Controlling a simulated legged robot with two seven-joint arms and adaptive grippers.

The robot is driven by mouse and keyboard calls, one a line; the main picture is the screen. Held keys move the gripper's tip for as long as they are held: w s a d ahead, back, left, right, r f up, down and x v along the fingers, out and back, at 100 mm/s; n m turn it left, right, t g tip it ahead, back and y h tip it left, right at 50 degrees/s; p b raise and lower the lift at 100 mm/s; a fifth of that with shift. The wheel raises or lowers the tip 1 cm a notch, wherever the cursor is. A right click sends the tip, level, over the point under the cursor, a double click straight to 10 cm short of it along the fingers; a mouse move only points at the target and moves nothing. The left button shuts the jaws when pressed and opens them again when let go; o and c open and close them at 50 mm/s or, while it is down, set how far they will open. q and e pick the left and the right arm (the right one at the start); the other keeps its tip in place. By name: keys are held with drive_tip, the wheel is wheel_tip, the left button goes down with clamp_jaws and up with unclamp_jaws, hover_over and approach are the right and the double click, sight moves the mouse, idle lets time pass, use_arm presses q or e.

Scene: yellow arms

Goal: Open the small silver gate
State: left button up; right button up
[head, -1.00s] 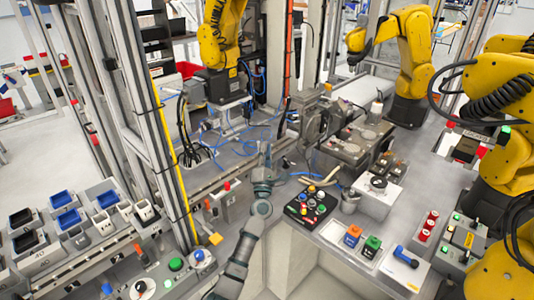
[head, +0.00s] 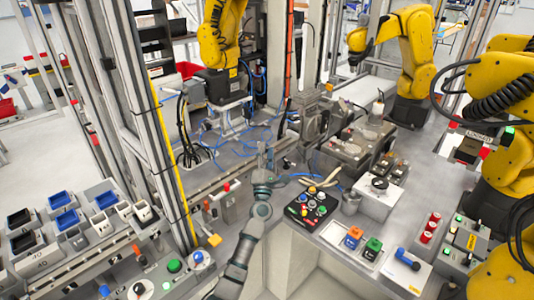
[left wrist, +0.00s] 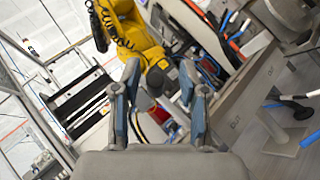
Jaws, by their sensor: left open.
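My left gripper (head: 265,158) reaches forward over the grey worktop near the middle of the head view. In the left wrist view its two blue-grey fingers (left wrist: 160,88) stand apart, with nothing held between them. A small silver-grey metal unit (head: 312,118) stands beyond the gripper and to its right, apart from it. I cannot tell whether this unit is the gate, and no clear gate panel or handle can be made out. My right gripper does not show.
A black button panel (head: 311,207) lies close to the right of my left arm. A small stand with a red knob (head: 227,186) is to its left. Loose blue cables (head: 240,147) lie ahead. A yellow robot arm (head: 218,45) stands behind them. A metal post with a yellow strip (head: 172,170) rises at left.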

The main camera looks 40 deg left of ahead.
use_arm(q)
drive_tip(key=v, duration=1.2)
drive_tip(key=shift+w+f, duration=0.15)
drive_tip(key=shift+f, duration=0.05)
